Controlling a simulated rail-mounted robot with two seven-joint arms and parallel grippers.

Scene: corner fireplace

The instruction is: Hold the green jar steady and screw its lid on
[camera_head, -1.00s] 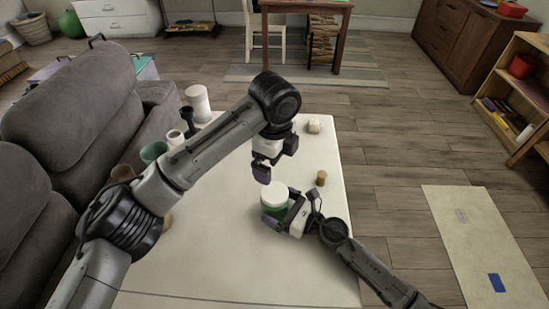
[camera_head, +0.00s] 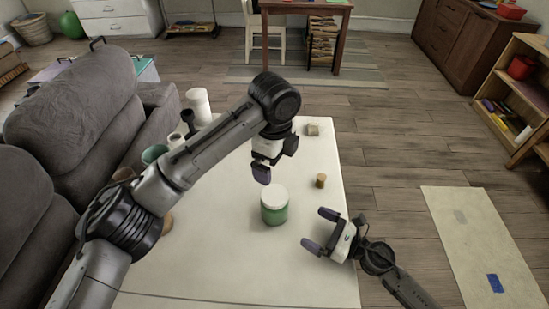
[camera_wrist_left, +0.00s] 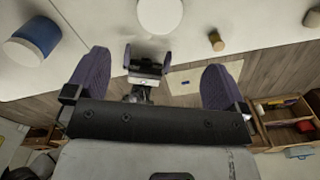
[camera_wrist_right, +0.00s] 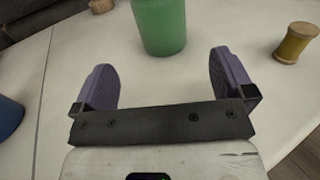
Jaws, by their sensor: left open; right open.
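The green jar (camera_head: 274,213) stands upright on the white table, with the white lid (camera_head: 274,193) resting on its top. Whether the lid is fully threaded cannot be told. My right gripper (camera_head: 320,230) is open and empty, to the right of the jar and apart from it. In the right wrist view the jar (camera_wrist_right: 160,27) stands beyond the open fingers (camera_wrist_right: 163,82). My left gripper (camera_head: 262,172) is open and empty, above and just behind the jar. The left wrist view shows the lid (camera_wrist_left: 160,14) from above, ahead of the spread fingers (camera_wrist_left: 155,75).
A wooden spool (camera_head: 320,181) and a small beige block (camera_head: 312,130) stand behind right on the table. A white canister (camera_head: 198,105), a dark goblet (camera_head: 188,121) and a green cup (camera_head: 154,153) stand at the left, beside the grey sofa (camera_head: 70,115).

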